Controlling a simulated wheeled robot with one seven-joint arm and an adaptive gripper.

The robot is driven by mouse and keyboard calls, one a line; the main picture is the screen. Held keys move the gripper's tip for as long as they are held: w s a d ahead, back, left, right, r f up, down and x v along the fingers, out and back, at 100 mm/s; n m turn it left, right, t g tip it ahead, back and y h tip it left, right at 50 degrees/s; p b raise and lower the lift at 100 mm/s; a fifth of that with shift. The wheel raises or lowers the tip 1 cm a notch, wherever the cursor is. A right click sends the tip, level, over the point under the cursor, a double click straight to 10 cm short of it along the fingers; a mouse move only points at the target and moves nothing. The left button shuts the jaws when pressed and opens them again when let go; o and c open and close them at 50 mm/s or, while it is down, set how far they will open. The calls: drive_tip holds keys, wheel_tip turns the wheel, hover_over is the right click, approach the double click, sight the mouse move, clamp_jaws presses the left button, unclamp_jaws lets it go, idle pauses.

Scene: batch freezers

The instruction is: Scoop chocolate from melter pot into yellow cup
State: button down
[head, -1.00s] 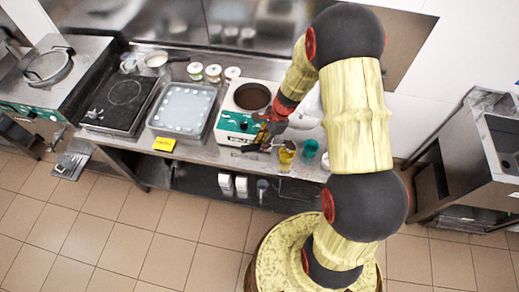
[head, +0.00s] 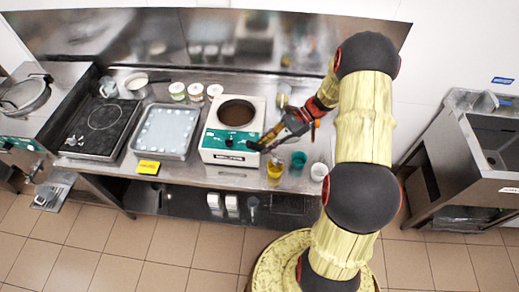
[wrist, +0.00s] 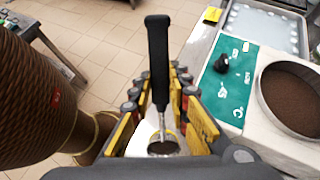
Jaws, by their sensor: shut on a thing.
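The melter pot (head: 237,113) sits in a white and teal unit and is filled with brown chocolate; the pot also shows at the right of the wrist view (wrist: 292,98). The yellow cup (head: 275,172) stands on the counter in front and to the right of the unit. My gripper (head: 284,127) is right of the pot and behind the yellow cup, above the counter. It is shut on a black-handled scoop (wrist: 158,60). The handle points away from the wrist camera, and a round metal bowl shows near the fingers. Its contents are unclear.
A teal cup (head: 298,160) and a white cup (head: 319,172) stand right of the yellow cup. A clear tray (head: 165,132), a black hot plate (head: 103,130) and several small jars are to the left. A yellow tag (head: 148,167) lies at the counter's front edge.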

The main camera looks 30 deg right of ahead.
drive_tip(key=shift+s+d+r+y+b, duration=0.1)
drive_tip(key=shift+d+r+y+b, duration=0.15)
drive_tip(key=shift+d+y, duration=0.6)
drive_tip(key=shift+s+d+r+y+b, duration=0.1)
drive_tip(key=shift+d+r+y, duration=0.2)
drive_tip(key=shift+d+y, duration=0.55)
drive_tip(key=shift+d, duration=0.15)
